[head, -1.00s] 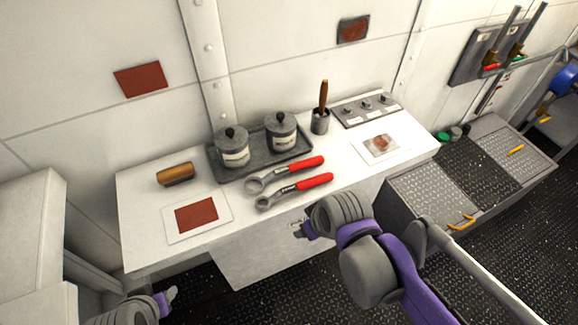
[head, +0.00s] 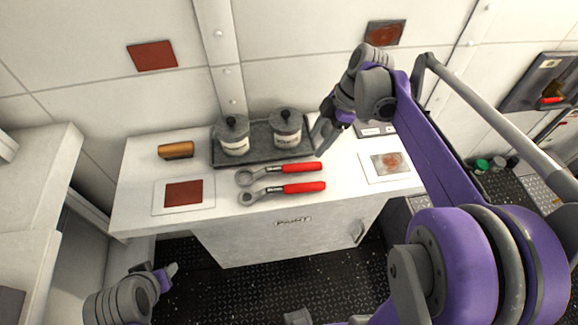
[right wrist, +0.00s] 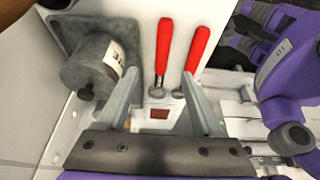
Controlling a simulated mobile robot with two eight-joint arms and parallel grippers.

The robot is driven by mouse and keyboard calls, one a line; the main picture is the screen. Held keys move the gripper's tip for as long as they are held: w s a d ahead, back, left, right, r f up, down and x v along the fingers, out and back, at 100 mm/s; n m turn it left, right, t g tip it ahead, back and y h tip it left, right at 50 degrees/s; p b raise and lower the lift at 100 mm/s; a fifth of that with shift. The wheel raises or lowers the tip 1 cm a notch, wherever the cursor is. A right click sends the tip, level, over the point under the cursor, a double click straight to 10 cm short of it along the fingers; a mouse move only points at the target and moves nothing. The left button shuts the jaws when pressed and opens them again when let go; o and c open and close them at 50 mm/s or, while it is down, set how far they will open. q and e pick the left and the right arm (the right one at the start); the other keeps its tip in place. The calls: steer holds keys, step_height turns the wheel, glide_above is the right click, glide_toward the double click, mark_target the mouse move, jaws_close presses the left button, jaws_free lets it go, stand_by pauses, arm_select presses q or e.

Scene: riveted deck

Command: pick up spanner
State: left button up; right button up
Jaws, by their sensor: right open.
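Two grey spanners with red handles lie side by side on the white cabinet top: the back spanner (head: 302,168) and the front spanner (head: 304,187). Their ring heads point left in the head view. My right gripper (head: 325,138) is open and empty, above the cabinet top just beyond the handle ends.
A dark tray (head: 222,160) with two lidded cans (head: 234,136) stands behind the spanners, close to my right gripper. A brown roll (head: 176,150) and a card with a red patch (head: 158,196) lie at left. Another card (head: 372,177) lies at right. The front strip is clear.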

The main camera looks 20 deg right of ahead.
mark_target(303, 165)
steer(key=x, duration=0.4)
steer(key=shift+a+f, duration=0.1)
steer(key=shift+a, duration=0.1)
steer(key=shift+s+d+x, duration=0.15)
steer(key=shift+x, duration=1.35)
steer(key=shift+s+d+x, duration=0.1)
steer(key=shift+d+x, duration=0.05)
steer(key=shift+x, duration=1.4)
steer(key=shift+f, duration=0.1)
steer(key=shift+c, duration=0.2)
jaws_close()
